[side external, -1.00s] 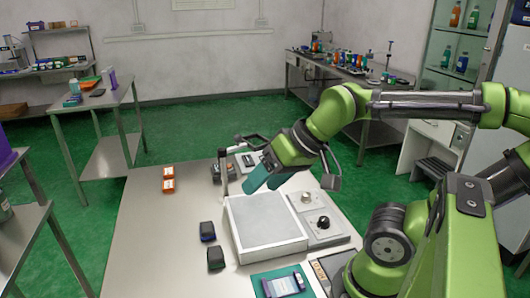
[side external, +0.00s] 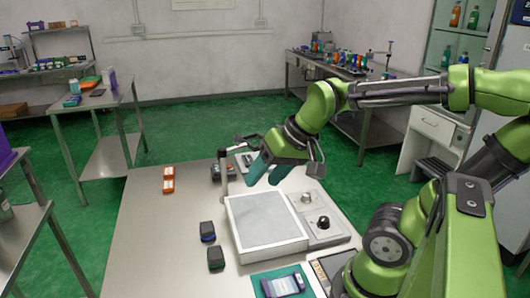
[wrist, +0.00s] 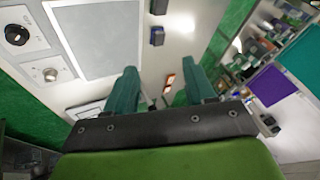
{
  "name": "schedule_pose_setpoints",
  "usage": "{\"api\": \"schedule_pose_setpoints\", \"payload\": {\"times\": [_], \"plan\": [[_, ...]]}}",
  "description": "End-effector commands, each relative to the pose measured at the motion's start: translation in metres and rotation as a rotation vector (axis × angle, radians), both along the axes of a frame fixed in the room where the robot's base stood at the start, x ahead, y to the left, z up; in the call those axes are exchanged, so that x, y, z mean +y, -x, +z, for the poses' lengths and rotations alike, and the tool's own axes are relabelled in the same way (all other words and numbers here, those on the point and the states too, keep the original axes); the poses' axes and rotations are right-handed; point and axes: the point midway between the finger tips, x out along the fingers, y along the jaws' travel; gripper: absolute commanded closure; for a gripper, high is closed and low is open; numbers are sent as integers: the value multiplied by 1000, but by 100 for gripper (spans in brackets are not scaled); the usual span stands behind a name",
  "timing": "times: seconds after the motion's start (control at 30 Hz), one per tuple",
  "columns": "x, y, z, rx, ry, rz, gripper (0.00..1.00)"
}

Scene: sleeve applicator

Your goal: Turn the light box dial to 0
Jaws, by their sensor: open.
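The light box (side external: 265,222) is a pale square panel on the steel table. A grey control strip on its right side carries a silver knob (side external: 306,198) and a black dial (side external: 323,222). In the wrist view the black dial (wrist: 17,34) is at the upper left, with the silver knob (wrist: 50,74) below it. The dial's markings are too small to read. My gripper (side external: 262,182) has teal fingers and is open and empty, above the far edge of the light box, apart from both knobs. Its fingers (wrist: 160,74) also show in the wrist view.
Two dark small cases (side external: 207,231) lie left of the light box. Orange boxes (side external: 168,180) stand farther back. A teal mat (side external: 280,283) lies in front.

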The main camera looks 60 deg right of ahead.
Motion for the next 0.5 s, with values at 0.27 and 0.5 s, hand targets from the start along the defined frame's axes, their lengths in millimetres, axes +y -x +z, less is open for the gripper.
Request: {"api": "schedule_pose_setpoints", "payload": {"times": [0.27, 0.5], "plan": [[-138, -27, -27, 326, -338, -996, 46], [-227, -10, -42, 418, -523, -1911, 46]]}}
